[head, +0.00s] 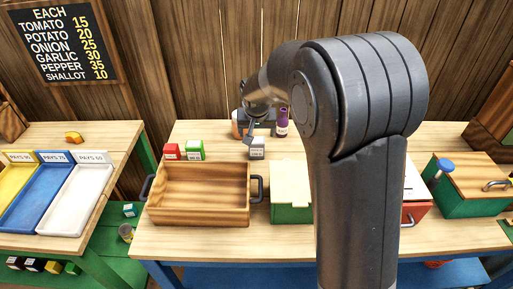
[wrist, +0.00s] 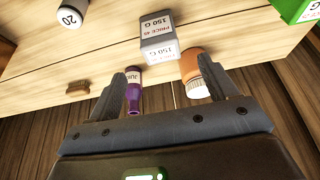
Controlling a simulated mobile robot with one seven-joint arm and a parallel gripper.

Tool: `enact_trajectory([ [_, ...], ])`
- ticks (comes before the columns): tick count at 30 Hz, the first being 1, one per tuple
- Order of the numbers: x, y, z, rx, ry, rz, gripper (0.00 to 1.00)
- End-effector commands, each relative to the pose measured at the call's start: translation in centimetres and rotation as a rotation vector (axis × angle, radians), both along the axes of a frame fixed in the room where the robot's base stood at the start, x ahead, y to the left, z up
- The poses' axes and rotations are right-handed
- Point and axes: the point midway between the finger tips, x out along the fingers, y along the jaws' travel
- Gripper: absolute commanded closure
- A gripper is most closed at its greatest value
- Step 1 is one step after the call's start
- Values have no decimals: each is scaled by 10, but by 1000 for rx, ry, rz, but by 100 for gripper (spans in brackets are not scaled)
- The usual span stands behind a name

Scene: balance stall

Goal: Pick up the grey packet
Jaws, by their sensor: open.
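The grey packet (head: 257,150), a small box with a white label, stands on the table behind and right of the wooden tray. I cannot tell whether a finger touches the packet.
A purple bottle (wrist: 133,88) and an orange bottle with a white cap (wrist: 190,68) stand close to the fingers. Red (head: 172,151) and green (head: 194,150) packets stand left of the grey one. The wooden tray (head: 200,215) and a green box (head: 291,213) are in front.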

Motion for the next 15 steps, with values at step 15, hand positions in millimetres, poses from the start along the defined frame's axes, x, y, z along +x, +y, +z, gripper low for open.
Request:
enact_trajectory([
  [15, 23, 0, -53, -1, 0, -1, 22],
])
